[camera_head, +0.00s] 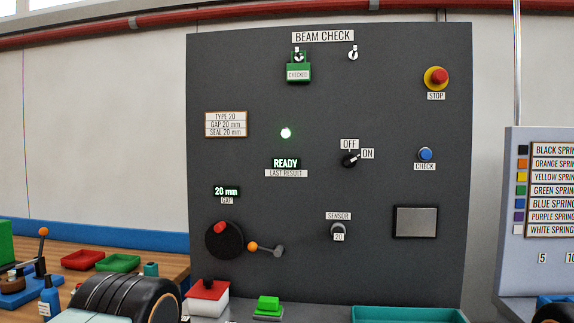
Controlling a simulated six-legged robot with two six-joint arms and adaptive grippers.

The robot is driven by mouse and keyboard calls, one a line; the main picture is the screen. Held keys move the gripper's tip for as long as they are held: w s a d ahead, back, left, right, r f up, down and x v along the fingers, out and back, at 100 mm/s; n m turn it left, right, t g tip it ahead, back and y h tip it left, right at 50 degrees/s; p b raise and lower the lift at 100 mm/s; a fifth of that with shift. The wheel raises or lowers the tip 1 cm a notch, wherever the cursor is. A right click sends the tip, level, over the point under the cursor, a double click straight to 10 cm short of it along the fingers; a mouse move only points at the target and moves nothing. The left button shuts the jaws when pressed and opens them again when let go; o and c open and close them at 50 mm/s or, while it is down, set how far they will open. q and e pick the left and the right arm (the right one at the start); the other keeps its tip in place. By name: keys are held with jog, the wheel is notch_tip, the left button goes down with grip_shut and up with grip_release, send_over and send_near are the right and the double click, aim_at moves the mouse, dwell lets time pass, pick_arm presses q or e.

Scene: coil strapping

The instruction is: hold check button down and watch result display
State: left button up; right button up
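The blue check button (426,154) sits on the right half of the dark upright panel (330,100), above a CHECK label. Nothing touches it. The result display (286,163) reads READY in lit letters, above a LAST RESULT label. Neither of my grippers shows in this view.
The panel also carries a red stop button (440,76), a gap display (227,191) reading 20 mm, a crank with an orange knob (253,246), and a green CHECKED tag (298,73). A green tray (400,315) lies below. The space before the check button is clear.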

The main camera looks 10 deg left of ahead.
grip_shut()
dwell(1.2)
